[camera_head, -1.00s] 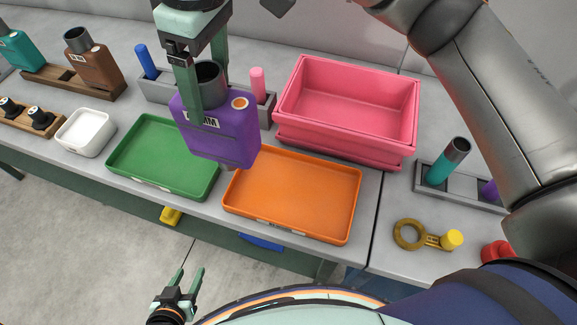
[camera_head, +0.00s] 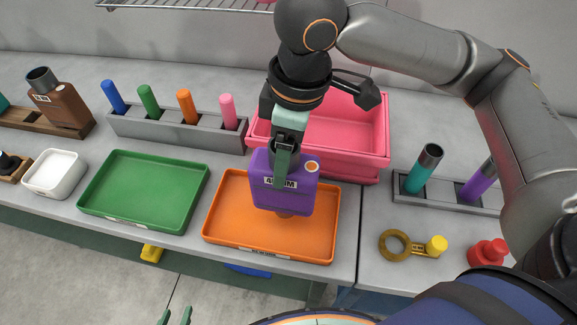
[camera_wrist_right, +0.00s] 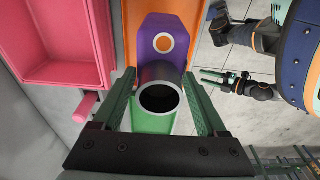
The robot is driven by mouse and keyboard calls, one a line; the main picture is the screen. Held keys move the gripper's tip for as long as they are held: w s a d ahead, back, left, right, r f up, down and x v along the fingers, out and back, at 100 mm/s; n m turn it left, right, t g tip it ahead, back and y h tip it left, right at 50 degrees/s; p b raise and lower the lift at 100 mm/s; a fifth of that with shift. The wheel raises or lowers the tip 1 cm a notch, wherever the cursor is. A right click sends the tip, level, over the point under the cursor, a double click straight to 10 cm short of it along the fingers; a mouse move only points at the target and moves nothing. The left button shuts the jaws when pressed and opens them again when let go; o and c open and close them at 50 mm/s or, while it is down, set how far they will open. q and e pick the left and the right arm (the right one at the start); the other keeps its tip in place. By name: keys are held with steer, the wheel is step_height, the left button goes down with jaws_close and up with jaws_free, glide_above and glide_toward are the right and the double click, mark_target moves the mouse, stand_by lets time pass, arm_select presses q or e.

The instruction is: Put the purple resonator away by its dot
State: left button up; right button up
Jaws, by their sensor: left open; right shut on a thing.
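The purple resonator (camera_head: 284,192) has a dark open neck, a white label and an orange dot (camera_head: 312,166) ringed in white. My right gripper (camera_head: 285,150) is shut on its neck from above and holds it upright over the orange tray (camera_head: 222,238). Whether its base touches the tray I cannot tell. In the right wrist view the resonator's body (camera_wrist_right: 165,35) and dot (camera_wrist_right: 164,43) lie beyond the neck, between the fingers. The green tray (camera_head: 140,160) is empty. My left gripper (camera_head: 176,316) is open and empty, low at the bottom edge, away from the table.
A stack of pink bins (camera_head: 375,165) stands behind the orange tray. A grey rack (camera_head: 165,134) with colored pegs is behind the green tray. A white bowl (camera_head: 55,170) and a brown resonator (camera_head: 62,104) are left. A grey holder (camera_head: 445,198), brass ring (camera_head: 393,243) and red part (camera_head: 488,252) are right.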

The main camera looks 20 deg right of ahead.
steer(key=shift+d+f, duration=0.25)
steer(key=shift+f, duration=1.5)
steer(key=shift+f, duration=0.1)
steer(key=o, duration=1.2)
steer(key=shift+s, duration=0.1)
steer(key=r, duration=0.4)
steer(key=r+p, duration=0.1)
steer(key=r, duration=0.3)
steer(key=d+r, duration=0.1)
steer(key=r, duration=0.3)
steer(key=shift+s, duration=0.35)
steer(key=shift+d, duration=0.1)
